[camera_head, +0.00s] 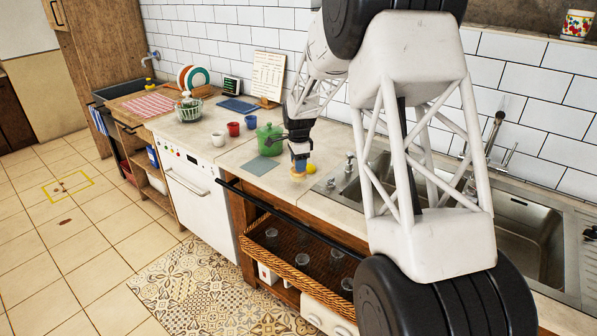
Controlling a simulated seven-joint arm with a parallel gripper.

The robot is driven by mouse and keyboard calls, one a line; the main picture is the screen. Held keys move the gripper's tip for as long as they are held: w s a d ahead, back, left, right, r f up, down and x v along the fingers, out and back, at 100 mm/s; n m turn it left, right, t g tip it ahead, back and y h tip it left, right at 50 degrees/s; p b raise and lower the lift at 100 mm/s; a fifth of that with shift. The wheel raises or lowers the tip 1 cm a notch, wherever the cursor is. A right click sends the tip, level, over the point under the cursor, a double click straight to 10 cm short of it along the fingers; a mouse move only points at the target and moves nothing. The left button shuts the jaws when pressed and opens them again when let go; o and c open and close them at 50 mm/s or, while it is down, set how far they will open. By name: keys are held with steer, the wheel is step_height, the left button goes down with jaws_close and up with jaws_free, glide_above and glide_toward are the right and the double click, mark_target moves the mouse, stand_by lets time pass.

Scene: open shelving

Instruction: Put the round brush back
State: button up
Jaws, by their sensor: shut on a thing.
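My gripper (300,155) is small in the view, pointing down over the counter just left of the sink. It is shut on the round brush (298,174), of which a tan, round lower end shows beneath the fingers. The brush is upright, at or just above the counter top; I cannot tell if it touches. The upper part of the brush is mostly hidden by the fingers.
A yellow round thing (311,169) is close to the brush's right. A green pot (269,140) and grey-green mat (260,166) lie to the left, beyond them red (234,129), blue and white mugs. The steel sink (345,185) is to the right. A wicker basket (262,242) is below.

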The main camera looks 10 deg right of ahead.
steer(key=shift+f, duration=1.75)
steer(key=shift+f, duration=0.15)
steer(key=o, duration=0.9)
step_height(320, 180, up, 12)
steer(key=shift+s+r, duration=0.1)
steer(key=shift+r, duration=0.15)
